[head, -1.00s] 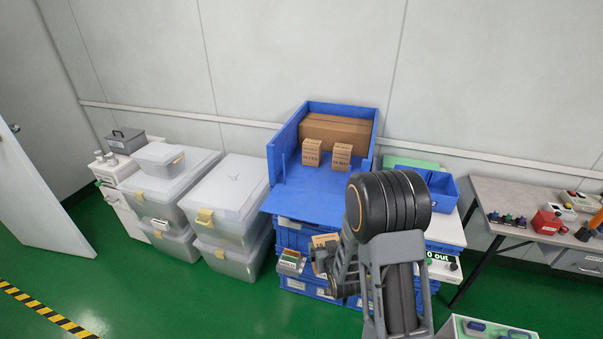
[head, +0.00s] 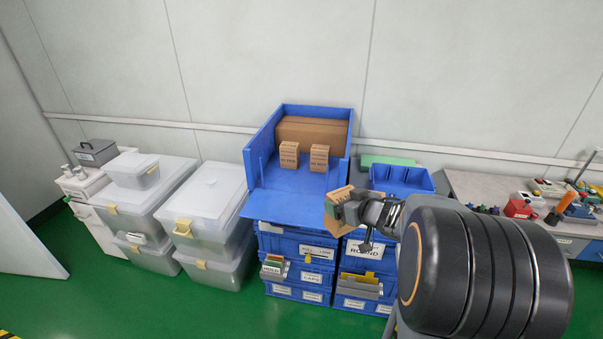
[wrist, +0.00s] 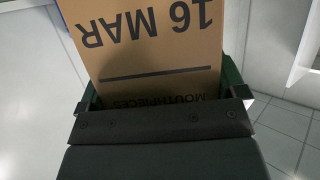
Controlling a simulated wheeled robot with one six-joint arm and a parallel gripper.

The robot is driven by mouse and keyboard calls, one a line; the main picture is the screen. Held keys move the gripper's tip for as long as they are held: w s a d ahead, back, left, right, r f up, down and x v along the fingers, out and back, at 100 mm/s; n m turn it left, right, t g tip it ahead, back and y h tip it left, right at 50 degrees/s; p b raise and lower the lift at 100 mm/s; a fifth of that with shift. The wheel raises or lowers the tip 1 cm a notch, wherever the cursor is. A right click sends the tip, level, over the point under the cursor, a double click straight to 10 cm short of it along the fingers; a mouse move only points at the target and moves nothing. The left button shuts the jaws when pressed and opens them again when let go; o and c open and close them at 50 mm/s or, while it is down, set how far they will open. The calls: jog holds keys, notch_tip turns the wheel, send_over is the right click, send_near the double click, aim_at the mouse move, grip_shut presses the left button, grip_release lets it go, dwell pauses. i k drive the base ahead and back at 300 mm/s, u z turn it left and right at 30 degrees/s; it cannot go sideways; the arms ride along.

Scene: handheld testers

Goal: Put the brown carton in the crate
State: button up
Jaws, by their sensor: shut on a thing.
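A brown carton (head: 337,205) is held in my gripper (head: 350,210), to the right of the open blue crate's front edge and a little above the lower bins. In the wrist view the carton (wrist: 150,45) fills the space between the jaws, with the printed words "16 MAR" and "MOUTHPIECES" upside down. The blue crate (head: 268,205) has its front panel folded down. Inside it stand two small brown cartons (head: 289,155) (head: 319,158) and a large brown box (head: 312,131) at the back.
Labelled blue bins (head: 318,247) are stacked under the crate. A blue divided tray (head: 402,178) stands to the right. Clear lidded tubs (head: 205,210) stand to the left. The crate's front floor is bare.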

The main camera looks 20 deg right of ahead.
aim_at(299, 183)
jog(key=i, duration=0.95)
